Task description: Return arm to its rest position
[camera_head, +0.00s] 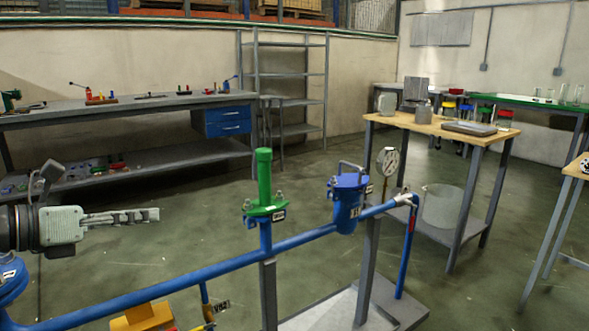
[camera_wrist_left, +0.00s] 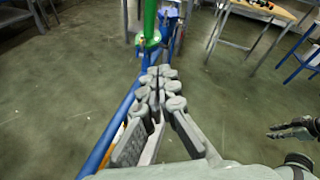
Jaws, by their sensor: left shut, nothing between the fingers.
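My left gripper (camera_head: 154,215) comes in from the left in the head view, with its fingers pointing right. It is shut and empty, held above the floor and apart from the blue pipe (camera_head: 200,268). In the left wrist view its closed fingers (camera_wrist_left: 161,78) fill the middle, with the blue pipe passing behind and to the left. Another gripper (camera_wrist_left: 275,131), which looks like my right one, shows at the right edge of that view. It is too small to tell whether it is open or shut. The right gripper is out of the head view.
The pipe carries a green-topped fitting (camera_head: 265,180), a blue vessel (camera_head: 348,205) and a gauge (camera_head: 387,161). A grey workbench (camera_head: 120,106) stands behind at left. A wooden-topped table (camera_head: 455,131) stands at right. Open floor (camera_head: 190,205) lies between the bench and the pipe.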

